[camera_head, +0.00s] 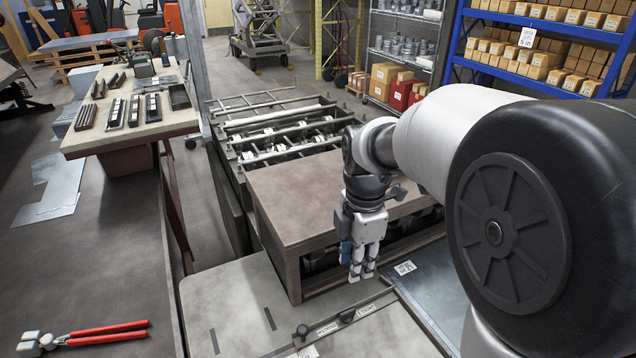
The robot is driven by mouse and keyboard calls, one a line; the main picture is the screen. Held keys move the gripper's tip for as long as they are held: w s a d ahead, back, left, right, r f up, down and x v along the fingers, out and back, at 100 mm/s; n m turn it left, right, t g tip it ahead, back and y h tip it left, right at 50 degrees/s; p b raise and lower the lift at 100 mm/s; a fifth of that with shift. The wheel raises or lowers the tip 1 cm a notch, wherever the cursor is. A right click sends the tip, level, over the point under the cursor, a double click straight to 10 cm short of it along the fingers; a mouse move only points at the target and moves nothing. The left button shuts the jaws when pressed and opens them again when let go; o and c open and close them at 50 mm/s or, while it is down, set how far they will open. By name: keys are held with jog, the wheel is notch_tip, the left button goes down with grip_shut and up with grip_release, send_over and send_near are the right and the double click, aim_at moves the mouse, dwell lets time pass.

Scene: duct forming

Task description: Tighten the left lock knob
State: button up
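A dark bar runs along the near edge of the grey work surface at bottom centre. A small dark round knob (302,331) stands at its left, apparently the left lock knob. A second dark piece (347,316) sits farther right on the bar, between two white labels. My gripper (361,274) hangs fingers down above and behind the bar, in front of the brown-topped machine. It is apart from the left knob, up and to its right in the picture. Nothing shows between its fingers. Their gap is too small to judge whether they are open or shut.
The brown-topped machine box (310,195) stands close behind my gripper, with a roller frame (275,130) beyond. Red-handled pliers (85,338) lie on the dark table at left. A metal sheet lies at right.

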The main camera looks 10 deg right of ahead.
jog(key=w+f+n, duration=0.1)
jog(key=w, duration=0.1)
jog(key=b, duration=0.6)
send_near(350, 310)
jog(key=shift+n, duration=0.3)
notch_tip(350, 310, down, 8)
jog(key=shift+w+f, duration=0.15)
jog(key=shift+f, duration=0.1)
jog(key=shift+c, duration=0.3)
grip_shut()
